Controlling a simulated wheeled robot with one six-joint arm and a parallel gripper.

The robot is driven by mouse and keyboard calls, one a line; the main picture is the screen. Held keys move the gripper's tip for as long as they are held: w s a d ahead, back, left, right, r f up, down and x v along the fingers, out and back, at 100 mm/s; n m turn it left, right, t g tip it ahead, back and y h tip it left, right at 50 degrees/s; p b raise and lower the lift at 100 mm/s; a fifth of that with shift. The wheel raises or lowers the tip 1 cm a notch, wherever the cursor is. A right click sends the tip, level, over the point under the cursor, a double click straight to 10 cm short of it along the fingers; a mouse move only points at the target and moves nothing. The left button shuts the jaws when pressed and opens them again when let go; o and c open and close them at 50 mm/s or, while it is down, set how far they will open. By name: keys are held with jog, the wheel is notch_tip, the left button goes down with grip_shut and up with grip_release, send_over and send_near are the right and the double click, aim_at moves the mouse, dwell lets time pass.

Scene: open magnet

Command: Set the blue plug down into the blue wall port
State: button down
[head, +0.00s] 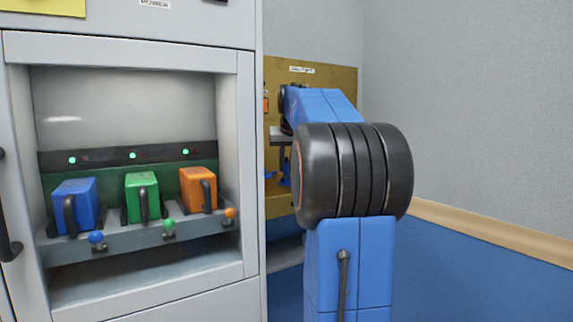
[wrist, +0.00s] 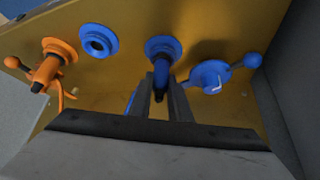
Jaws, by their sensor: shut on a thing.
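The blue plug (wrist: 168,68) is in the wrist view, an elbow-shaped piece with a dark lower end. My gripper (wrist: 162,88) is shut on it, with one grey finger on each side. The plug's upper end meets a round blue flange (wrist: 154,44) on the gold wall panel. I cannot tell how deeply it sits there. To its left is a round blue port (wrist: 97,40) with an open dark hole. In the head view my arm hides most of the plug and ports.
In the wrist view, an orange fitting (wrist: 47,70) with a hanging strap is at left, and a blue knob with a ball-ended lever (wrist: 210,76) is close at right. In the head view, a grey cabinet (head: 252,160) with blue, green and orange handled blocks stands left of the gold panel (head: 335,75).

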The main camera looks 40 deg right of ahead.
dwell(0.3)
jog(key=c, duration=1.6)
grip_release()
jog(key=shift+o, duration=0.2)
jog(key=v, duration=1.7)
jog(key=shift+r, duration=0.15)
jog(key=shift+s+a, duration=0.1)
